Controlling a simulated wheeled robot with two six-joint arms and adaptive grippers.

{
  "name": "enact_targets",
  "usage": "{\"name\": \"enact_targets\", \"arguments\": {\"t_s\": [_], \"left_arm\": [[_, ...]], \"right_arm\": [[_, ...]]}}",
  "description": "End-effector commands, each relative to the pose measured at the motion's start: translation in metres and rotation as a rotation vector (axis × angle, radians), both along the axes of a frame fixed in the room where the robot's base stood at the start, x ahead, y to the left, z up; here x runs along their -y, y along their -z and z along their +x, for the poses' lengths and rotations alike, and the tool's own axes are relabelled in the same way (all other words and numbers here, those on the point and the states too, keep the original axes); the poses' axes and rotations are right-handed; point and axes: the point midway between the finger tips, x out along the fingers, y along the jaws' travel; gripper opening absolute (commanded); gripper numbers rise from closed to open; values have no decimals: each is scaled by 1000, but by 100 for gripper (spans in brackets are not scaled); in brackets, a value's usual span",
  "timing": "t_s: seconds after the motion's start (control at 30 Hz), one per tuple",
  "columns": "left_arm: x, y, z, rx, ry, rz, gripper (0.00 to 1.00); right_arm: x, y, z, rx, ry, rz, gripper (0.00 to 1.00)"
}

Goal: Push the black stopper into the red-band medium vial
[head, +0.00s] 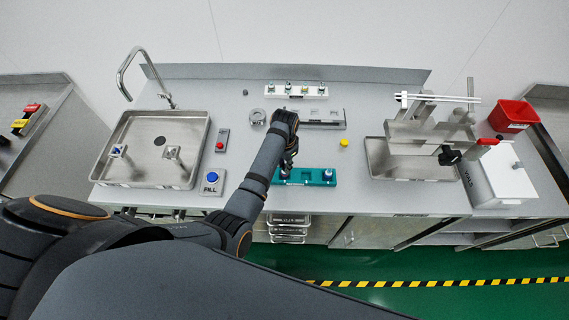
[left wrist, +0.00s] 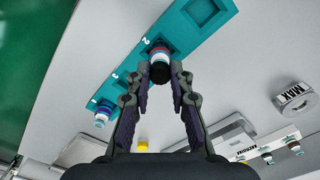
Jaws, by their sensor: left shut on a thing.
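The teal rack (head: 318,183) stands near the counter's front edge; it also shows in the left wrist view (left wrist: 125,72). The red-band vial (left wrist: 157,46) stands in a middle slot of the rack. My left gripper (left wrist: 160,73) is shut on the black stopper (left wrist: 160,70), which lines up over the vial's mouth. I cannot tell whether the stopper is seated or just above the rim. In the head view the left gripper (head: 287,161) is over the left part of the rack and hides that vial. My right gripper is not in view.
A blue-banded vial (left wrist: 102,119) stands in another rack slot. Behind are a grey ring (head: 257,117), a white rack (head: 296,91) with several vials, and a yellow piece (head: 344,142). A sink (head: 150,170) is left; a metal stand in a tray (head: 410,172) is right.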

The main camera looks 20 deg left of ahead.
Motion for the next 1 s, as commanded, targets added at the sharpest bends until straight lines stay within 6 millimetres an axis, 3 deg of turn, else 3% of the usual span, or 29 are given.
{"name": "enact_targets", "arguments": {"t_s": [0.4, 0.43, 0.6, 1.0], "left_arm": [[0, 2, -1, -2, 0, 0, 9], [0, 2, -1, -2, 0, 0, 23], [0, 2, -1, -1, 0, 0, 47], [0, 2, -1, -1, 0, 0, 47]], "right_arm": [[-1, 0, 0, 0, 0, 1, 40], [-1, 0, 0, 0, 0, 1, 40], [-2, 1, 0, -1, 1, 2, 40], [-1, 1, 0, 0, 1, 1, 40]]}}
